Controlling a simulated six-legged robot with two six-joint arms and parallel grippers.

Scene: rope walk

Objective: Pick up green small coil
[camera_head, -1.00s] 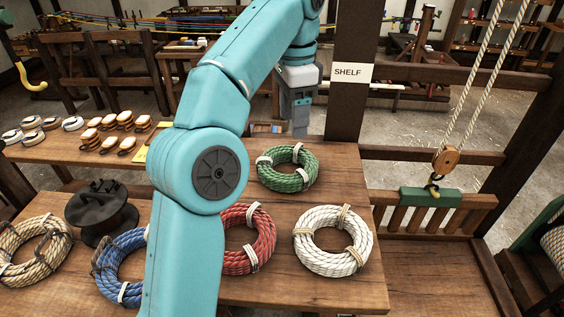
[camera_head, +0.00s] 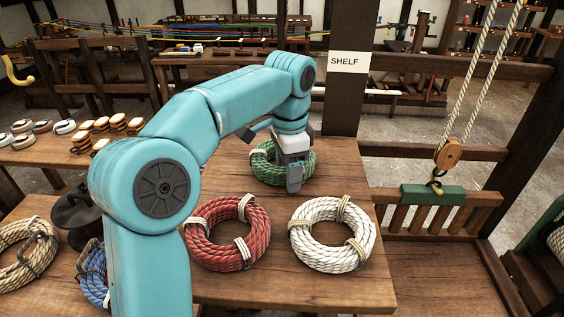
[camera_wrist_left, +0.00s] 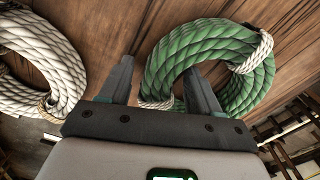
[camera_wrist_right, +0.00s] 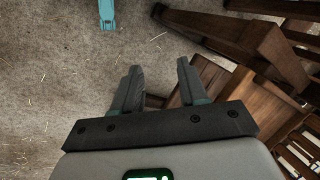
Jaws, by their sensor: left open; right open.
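The green small coil (camera_head: 262,168), with pale bindings, lies flat on the wooden table at the back. My left gripper (camera_head: 294,187) is over its front right side and hides part of it in the head view. In the left wrist view, the green coil (camera_wrist_left: 172,58) is just beyond the open fingers of my left gripper (camera_wrist_left: 160,78). The right-hand finger overlaps the ring in the picture and the left-hand finger is outside it. Contact cannot be told. My right gripper (camera_wrist_right: 159,70) is open and empty above the floor in the right wrist view.
A red coil (camera_head: 205,251) and a white coil (camera_head: 365,251) lie in front of the green one. A blue coil (camera_head: 94,283), a tan coil (camera_head: 20,268) and a dark spool (camera_head: 75,210) are at the left. A dark post (camera_head: 342,110) stands behind the table.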

